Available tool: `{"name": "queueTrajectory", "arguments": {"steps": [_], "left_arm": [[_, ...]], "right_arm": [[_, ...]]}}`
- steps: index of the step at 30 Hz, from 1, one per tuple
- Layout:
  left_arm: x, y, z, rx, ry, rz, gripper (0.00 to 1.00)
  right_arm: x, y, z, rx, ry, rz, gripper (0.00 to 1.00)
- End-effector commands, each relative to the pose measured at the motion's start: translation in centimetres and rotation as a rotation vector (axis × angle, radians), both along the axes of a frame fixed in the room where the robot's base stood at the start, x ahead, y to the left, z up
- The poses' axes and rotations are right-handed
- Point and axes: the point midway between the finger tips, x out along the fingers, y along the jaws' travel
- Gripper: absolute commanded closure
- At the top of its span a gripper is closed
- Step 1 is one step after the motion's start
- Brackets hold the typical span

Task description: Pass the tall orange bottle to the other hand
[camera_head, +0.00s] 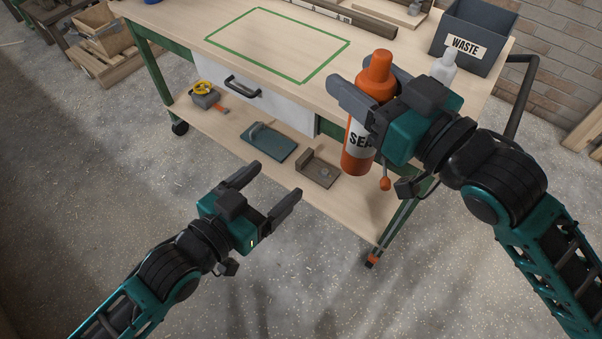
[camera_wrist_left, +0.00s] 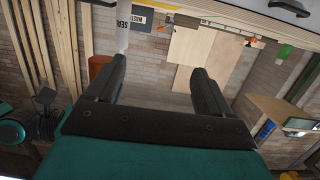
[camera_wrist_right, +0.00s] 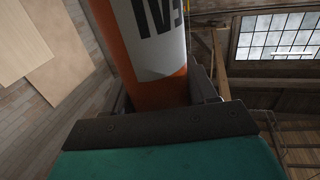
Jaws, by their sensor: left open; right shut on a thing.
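The tall orange bottle (camera_head: 357,163) has a white label with dark letters and an orange cap. It is upright in the head view, in front of the workbench's right part. My right gripper (camera_head: 352,92) is shut on the bottle, coming from the right. In the right wrist view the bottle (camera_wrist_right: 150,45) fills the space between the fingers. My left gripper (camera_head: 270,192) is open and empty, lower and to the left of the bottle, clear of it. The left wrist view shows its two fingers apart (camera_wrist_left: 155,95) with nothing between them.
The workbench (camera_head: 185,22) has a green taped rectangle (camera_head: 280,45) on its top. A grey waste bin (camera_head: 478,35) and a white bottle (camera_head: 444,68) stand at its right end. The lower shelf (camera_head: 225,130) holds several tools. Open floor lies in front.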

Motion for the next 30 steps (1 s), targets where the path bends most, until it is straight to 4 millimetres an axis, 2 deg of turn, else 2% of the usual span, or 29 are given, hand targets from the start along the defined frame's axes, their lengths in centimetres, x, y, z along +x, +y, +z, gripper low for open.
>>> {"name": "queueTrajectory", "arguments": {"steps": [1, 3, 6, 9, 14, 30], "left_arm": [[-0.5, -1.3, 1.9, -0.022, -0.043, -0.064, 0.19], [-1.5, -2.8, 4.0, -0.055, -0.085, -0.139, 0.19], [-2.8, -4.1, 5.9, -0.091, -0.119, -0.216, 0.19], [-3.6, -4.9, 6.9, -0.11, -0.133, -0.26, 0.19], [-3.2, -5.9, 7.3, -0.123, -0.141, -0.275, 0.19], [2.7, -13.0, 7.3, -0.121, -0.139, -0.273, 0.19]], "right_arm": [[0.0, 0.0, 0.1, 0.003, -0.003, 0.0, 1.0], [0.0, 0.0, 0.1, 0.003, -0.003, 0.0, 1.0], [0.0, 0.0, 0.1, 0.003, -0.003, 0.0, 1.0], [0.0, 0.0, 0.1, 0.003, -0.003, 0.0, 1.0], [0.0, 0.0, 0.1, 0.003, -0.003, 0.0, 1.0], [0.0, 0.0, 0.2, 0.003, -0.003, 0.0, 1.0]]}}
